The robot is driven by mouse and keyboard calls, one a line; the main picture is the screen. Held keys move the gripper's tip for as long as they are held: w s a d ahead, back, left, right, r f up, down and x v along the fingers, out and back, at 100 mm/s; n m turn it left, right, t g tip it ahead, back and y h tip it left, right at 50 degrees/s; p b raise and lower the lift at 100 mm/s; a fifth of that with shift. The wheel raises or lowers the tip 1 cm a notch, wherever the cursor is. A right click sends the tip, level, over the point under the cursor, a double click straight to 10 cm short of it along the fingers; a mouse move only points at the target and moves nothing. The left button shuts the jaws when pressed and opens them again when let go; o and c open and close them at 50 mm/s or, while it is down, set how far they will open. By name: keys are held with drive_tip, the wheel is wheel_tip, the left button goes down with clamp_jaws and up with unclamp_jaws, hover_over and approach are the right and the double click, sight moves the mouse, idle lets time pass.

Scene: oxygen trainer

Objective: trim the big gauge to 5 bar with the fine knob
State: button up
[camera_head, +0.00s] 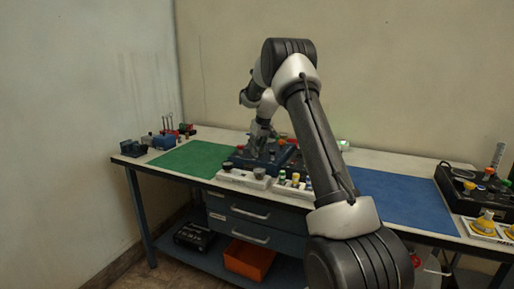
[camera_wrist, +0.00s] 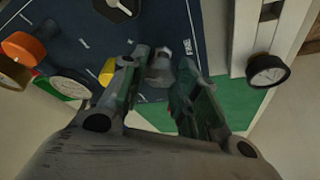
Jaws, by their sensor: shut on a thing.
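The blue trainer panel (camera_wrist: 85,30) fills the upper left of the wrist view. The fine knob (camera_wrist: 160,66), small and grey, stands beside a printed label on it. My gripper (camera_wrist: 160,76) has one finger on each side of this knob and is shut on it. In the head view my gripper (camera_head: 262,140) is down at the blue trainer (camera_head: 240,158). A round pale-faced gauge (camera_wrist: 72,86) shows at left and a black-rimmed one (camera_wrist: 268,69) at right. I cannot tell which is the big gauge, and no reading is legible.
Orange (camera_wrist: 24,47) and yellow (camera_wrist: 107,71) knobs and a black knob (camera_wrist: 120,4) stand on the panel near my fingers. The green mat (camera_head: 188,158) and blue mat (camera_head: 405,200) are clear. Another black device (camera_head: 470,187) stands at the right.

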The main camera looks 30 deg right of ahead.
drive_tip(key=shift+a+m+h, duration=0.1)
drive_tip(key=shift+m+h, duration=0.7)
drive_tip(key=shift+m, duration=1.4)
drive_tip(key=shift+g, duration=0.3)
drive_tip(key=o, duration=1)
drive_tip(key=v, duration=1.2)
drive_tip(key=shift+s+a, duration=0.1)
